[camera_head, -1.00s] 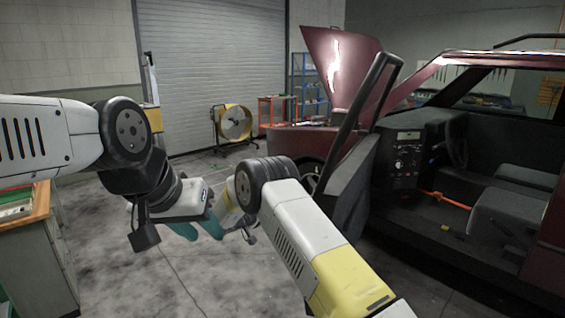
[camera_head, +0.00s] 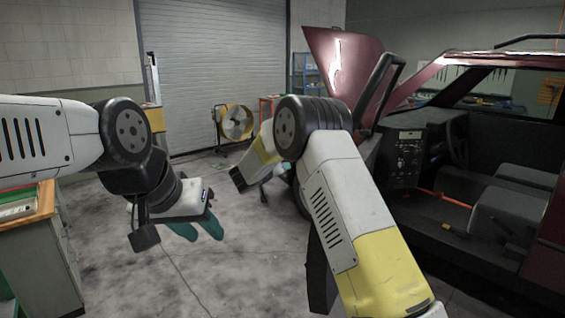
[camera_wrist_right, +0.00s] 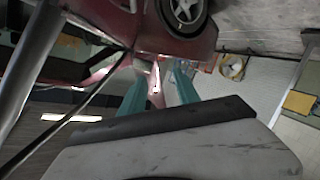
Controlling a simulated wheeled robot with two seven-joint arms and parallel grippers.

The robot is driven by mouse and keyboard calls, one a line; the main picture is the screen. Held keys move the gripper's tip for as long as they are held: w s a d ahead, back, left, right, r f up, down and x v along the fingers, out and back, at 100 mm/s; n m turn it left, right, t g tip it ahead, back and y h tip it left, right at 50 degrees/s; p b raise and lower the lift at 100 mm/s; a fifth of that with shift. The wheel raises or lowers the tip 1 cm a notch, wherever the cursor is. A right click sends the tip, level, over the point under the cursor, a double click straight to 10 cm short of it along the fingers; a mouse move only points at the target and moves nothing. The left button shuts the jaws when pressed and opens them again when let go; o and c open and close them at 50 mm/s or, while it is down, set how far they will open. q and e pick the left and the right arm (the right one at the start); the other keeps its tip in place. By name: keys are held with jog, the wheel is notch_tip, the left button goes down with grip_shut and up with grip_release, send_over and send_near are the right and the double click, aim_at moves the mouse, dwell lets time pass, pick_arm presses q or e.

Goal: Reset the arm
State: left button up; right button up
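My left gripper (camera_head: 199,230) hangs over the grey floor at the left in the head view. Its teal fingers are spread apart with nothing between them. My right arm (camera_head: 340,200) is bent in the middle, in front of the dark red car (camera_head: 340,65). Its gripper is mostly hidden behind the arm in the head view. In the right wrist view the right gripper (camera_wrist_right: 158,80) shows two teal fingers apart and empty, with the car body beyond them.
The car's open cabin with seats (camera_head: 500,210) is at the right. A wooden-topped workbench (camera_head: 40,210) stands at the left. A yellow fan (camera_head: 235,122) stands by the roller shutter (camera_head: 215,60). The floor (camera_head: 120,265) between is largely clear.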

notch_tip(320, 180, up, 9)
jog(key=s+d+t+y, duration=0.1)
jog(key=y, duration=0.3)
jog(key=s+d+r+n+g+y, duration=0.1)
jog(key=s+d+r+y, duration=0.2)
jog(key=s+r+y, duration=0.55)
jog(key=s+d+f+g+h, duration=0.1)
jog(key=s+d+f+g, duration=0.1)
jog(key=s, duration=1.1)
jog(key=s+d+f+m+g+h, duration=0.1)
jog(key=s+d+f+g, duration=0.2)
jog(key=s, duration=1.1)
jog(key=s+d+f+m+g+h, duration=0.1)
jog(key=s+d, duration=0.5)
jog(key=s, duration=0.7)
notch_tip(320, 180, down, 3)
jog(key=shift+s+r+g+h, duration=0.25)
jog(key=shift+g+h, duration=0.3)
jog(key=shift+g, duration=0.25)
jog(key=shift+w, duration=0.1)
